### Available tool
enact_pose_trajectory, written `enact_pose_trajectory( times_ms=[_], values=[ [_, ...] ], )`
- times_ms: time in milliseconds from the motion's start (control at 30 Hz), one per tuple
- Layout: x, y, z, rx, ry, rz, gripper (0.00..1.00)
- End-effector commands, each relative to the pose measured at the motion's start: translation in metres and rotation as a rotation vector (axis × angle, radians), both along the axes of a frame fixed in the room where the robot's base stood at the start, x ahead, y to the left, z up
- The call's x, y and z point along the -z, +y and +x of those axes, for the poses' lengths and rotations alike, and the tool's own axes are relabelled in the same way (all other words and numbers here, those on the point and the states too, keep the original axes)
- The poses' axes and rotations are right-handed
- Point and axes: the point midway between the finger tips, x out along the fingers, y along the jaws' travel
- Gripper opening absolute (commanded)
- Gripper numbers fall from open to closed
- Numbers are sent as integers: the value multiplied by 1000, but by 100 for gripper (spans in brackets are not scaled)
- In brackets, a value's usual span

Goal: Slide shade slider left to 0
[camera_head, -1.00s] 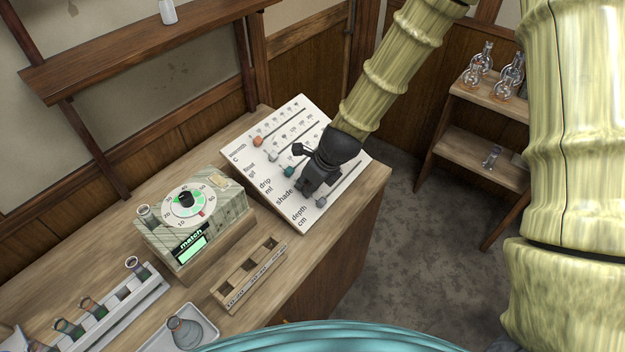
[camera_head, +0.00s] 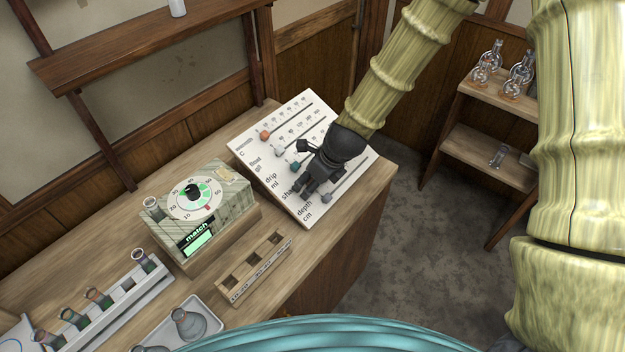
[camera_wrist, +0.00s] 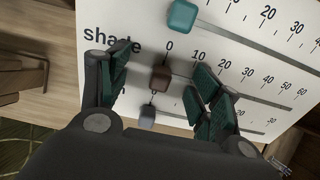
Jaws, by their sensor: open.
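The white slider panel (camera_head: 247,153) lies tilted on the bench. In the wrist view the brown shade knob (camera_wrist: 160,77) sits at the left end of its slot, in line with the 0 mark. My gripper (camera_wrist: 160,88) is open, with one finger left of the knob and the other right of it. Both fingers look apart from the knob. In the head view my gripper (camera_head: 308,188) is over the panel's lower part and hides the shade knob.
The teal drip knob (camera_wrist: 183,17) is above the shade slot, and the grey depth knob (camera_wrist: 148,115) is just below it, near my fingers. A dial box (camera_head: 225,205) and a wooden rack (camera_head: 255,267) stand to the left on the bench.

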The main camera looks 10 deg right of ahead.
Motion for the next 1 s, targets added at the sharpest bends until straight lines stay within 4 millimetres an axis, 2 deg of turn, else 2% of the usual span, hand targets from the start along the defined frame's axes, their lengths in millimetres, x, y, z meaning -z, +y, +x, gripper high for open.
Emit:
enact_pose_trajectory(
  times_ms=[367,1000],
  values=[
    [-2,0,0,0,0,0,64],
    [-46,-12,-15,1,1,1,64]
  ],
)
